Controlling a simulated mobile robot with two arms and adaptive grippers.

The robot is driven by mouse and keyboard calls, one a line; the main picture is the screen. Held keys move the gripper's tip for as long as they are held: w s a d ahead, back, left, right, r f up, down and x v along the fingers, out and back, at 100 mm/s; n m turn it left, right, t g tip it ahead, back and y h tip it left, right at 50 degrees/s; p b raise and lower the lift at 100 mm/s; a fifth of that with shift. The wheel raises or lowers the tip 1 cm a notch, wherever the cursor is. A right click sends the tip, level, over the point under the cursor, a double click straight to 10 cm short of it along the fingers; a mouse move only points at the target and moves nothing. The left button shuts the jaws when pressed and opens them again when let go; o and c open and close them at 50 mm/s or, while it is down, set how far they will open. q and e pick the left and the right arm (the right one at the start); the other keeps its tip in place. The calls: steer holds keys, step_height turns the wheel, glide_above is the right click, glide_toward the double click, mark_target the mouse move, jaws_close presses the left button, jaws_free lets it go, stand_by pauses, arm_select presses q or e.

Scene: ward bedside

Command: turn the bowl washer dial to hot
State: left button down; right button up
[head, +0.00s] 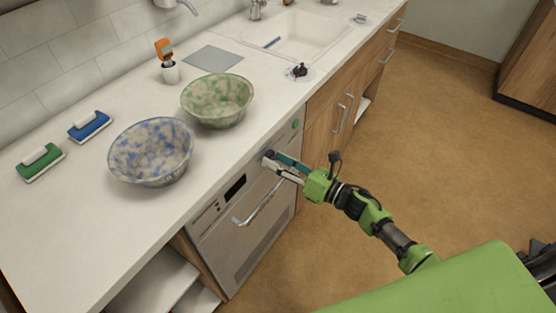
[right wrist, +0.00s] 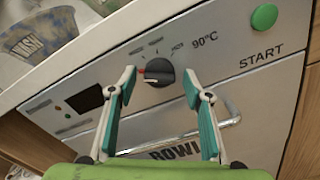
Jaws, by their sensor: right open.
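The bowl washer (head: 245,215) is a grey front-panel machine under the counter, with a bar handle and a dark display. Its black dial (right wrist: 158,73) shows in the right wrist view, with tick marks, small symbols and "90°C" printed around it and a red mark at its left. My right gripper (right wrist: 158,82) is open, with one finger on the left and one on the right of the dial. I cannot tell whether they touch it. In the head view the right gripper (head: 270,160) is at the panel and hides most of the dial. My left gripper is not in view.
A green START button (right wrist: 264,17) sits right of the dial. A blue-speckled bowl (head: 152,152) and a green-speckled bowl (head: 217,101) stand on the counter above. Brushes (head: 90,126) lie at the left, and a sink (head: 295,36) is at the back. The floor at right is clear.

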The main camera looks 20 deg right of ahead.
steer(key=c, duration=1.1)
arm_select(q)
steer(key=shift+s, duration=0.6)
